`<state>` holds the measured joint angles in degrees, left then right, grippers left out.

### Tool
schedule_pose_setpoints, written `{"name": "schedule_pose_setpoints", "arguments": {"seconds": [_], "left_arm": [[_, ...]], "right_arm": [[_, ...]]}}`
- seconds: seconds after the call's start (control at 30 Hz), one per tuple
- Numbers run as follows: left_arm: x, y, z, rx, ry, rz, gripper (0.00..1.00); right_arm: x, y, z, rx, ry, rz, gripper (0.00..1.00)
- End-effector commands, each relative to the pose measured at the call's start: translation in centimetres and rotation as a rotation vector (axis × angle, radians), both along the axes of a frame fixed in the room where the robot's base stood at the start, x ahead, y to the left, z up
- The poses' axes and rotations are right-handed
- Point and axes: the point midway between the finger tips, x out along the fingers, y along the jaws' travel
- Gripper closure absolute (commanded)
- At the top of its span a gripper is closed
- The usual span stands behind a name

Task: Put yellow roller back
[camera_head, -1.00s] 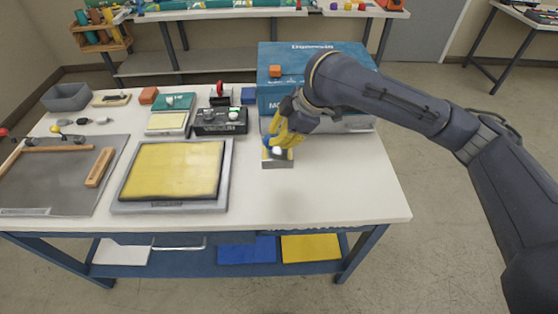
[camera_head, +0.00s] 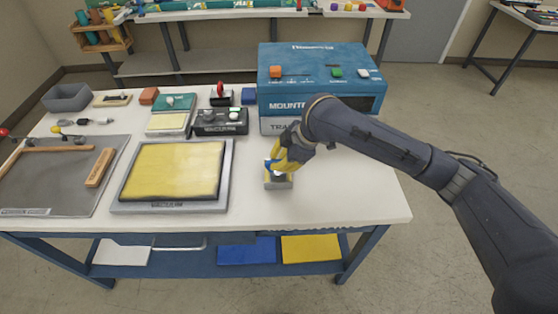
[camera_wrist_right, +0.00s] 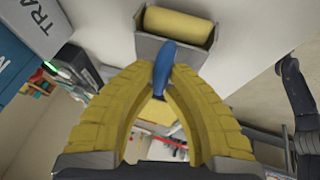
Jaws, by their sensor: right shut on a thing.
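The yellow roller (camera_wrist_right: 178,25) lies in a small grey tray (camera_wrist_right: 150,48) at the top of the right wrist view. Its blue handle (camera_wrist_right: 163,68) sticks out toward my right gripper (camera_wrist_right: 163,72), whose yellow fingers are shut on it. In the head view the right gripper (camera_head: 279,166) is just above the grey tray (camera_head: 278,184) on the white table, right of the yellow pad; the fingers mostly hide the roller there. I cannot tell whether the roller rests fully in the tray. My left gripper is not in view.
A blue machine (camera_head: 310,92) stands behind the gripper. A framed yellow pad (camera_head: 172,172) and a black control box (camera_head: 221,122) are to the left, with a grey cutting board (camera_head: 50,180) farther left. The white table (camera_head: 340,190) is clear on the right.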

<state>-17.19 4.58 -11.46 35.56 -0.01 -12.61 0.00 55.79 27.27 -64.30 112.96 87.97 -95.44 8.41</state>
Motion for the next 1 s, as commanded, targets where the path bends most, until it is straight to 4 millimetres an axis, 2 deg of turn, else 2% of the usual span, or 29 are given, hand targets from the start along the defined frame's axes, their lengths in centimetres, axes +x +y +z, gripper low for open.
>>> {"name": "schedule_pose_setpoints", "arguments": {"seconds": [0.37, 0.4, 0.57, 0.83, 1.0], "left_arm": [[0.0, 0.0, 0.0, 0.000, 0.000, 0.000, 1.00], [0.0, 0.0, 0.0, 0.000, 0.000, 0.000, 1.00], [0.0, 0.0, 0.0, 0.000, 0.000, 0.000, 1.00], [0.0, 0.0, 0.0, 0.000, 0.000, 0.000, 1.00], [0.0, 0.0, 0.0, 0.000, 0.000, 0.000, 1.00]], "right_arm": [[0.0, 0.0, -0.2, 0.001, 0.000, -0.001, 1.00], [0.0, 0.0, -0.2, 0.001, 0.000, -0.001, 0.85], [0.0, 0.0, -0.2, 0.001, 0.000, -0.001, 0.67], [0.0, 0.0, -0.1, 0.001, -0.001, 0.000, 0.67], [-0.1, -0.6, 1.2, 0.000, -0.003, 0.000, 0.67]]}}
